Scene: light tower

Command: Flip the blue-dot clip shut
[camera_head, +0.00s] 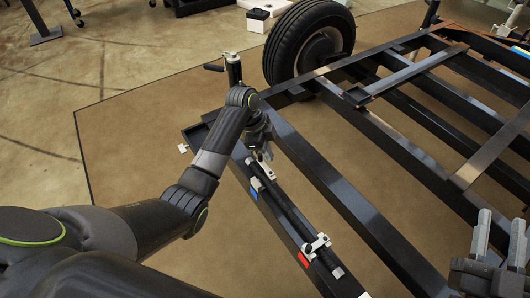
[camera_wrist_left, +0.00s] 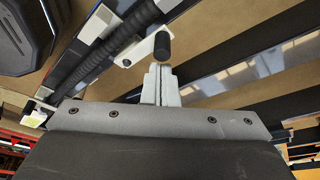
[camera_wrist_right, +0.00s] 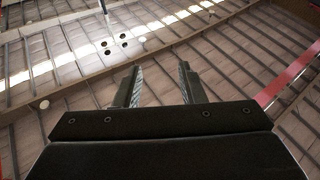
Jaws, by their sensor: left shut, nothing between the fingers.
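A dark tube (camera_head: 290,212) lies along the black beam of the frame, with two pale metal clips on it. The clip beside the blue mark (camera_head: 254,191) is the upper one (camera_head: 257,181); the other clip (camera_head: 318,245) is by the red mark (camera_head: 303,259). My left gripper (camera_head: 264,156) is shut and empty, just above the blue-dot clip. In the left wrist view its fingertips (camera_wrist_left: 162,72) are close to a black cylindrical knob (camera_wrist_left: 161,46) beside a pale bracket (camera_wrist_left: 124,50); contact is unclear. My right gripper (camera_head: 483,232) is open and empty, also seen in its wrist view (camera_wrist_right: 160,80).
The black trailer frame (camera_head: 340,195) with its crossbars fills the right side. A wheel (camera_head: 308,45) stands at the back, with a jack (camera_head: 233,70) to its left. Brown matting (camera_head: 130,130) left of my arm is clear.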

